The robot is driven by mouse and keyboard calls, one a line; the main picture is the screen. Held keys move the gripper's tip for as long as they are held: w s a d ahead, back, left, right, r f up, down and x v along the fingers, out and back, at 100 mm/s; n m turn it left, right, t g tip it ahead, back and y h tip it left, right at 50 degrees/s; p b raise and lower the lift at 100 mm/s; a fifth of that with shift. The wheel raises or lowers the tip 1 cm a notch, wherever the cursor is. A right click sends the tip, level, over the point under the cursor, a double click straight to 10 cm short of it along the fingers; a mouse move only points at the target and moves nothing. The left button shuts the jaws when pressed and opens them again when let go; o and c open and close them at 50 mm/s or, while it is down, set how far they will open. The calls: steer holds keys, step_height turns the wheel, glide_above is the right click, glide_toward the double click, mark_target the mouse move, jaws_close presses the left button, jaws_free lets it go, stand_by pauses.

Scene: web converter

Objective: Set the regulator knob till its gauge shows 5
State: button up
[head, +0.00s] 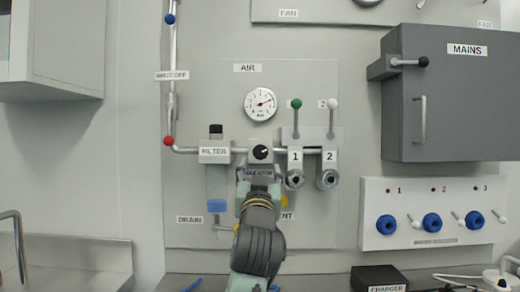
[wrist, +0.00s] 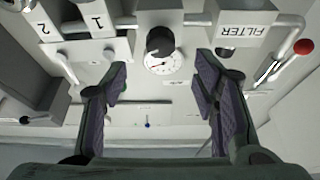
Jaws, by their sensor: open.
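The regulator knob (head: 262,152) is black with a white pointer mark and sits on a white block on the wall panel. The wrist view, which is upside down, shows the knob (wrist: 160,41) ahead and between the fingers, apart from them. The round white gauge (head: 261,104) hangs above the knob under the AIR label. Its red needle points to the upper right; its numbers are too small to read. The gauge also shows in the wrist view (wrist: 164,64), partly covered by the knob. My gripper (head: 258,178) is open and empty, just below and in front of the knob, hiding part of the REGULATOR label.
The FILTER block (head: 215,152) stands left of the knob. Valves 1 (head: 295,180) and 2 (head: 328,179) stand close on the right, with green and white levers above. A red-handled pipe (head: 170,120) runs at the left. The grey MAINS box (head: 455,120) juts out at the right.

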mark_target(260, 154)
steer(key=p+x, duration=0.3)
steer(key=x, duration=0.5)
steer(key=shift+w+r+p, duration=0.3)
steer(key=shift+r+p, duration=0.05)
steer(key=shift+p, duration=0.05)
steer(key=shift+w+r, duration=0.1)
steer(key=shift+w, duration=0.5)
steer(key=shift+c, duration=0.3)
steer(key=c, duration=1.1)
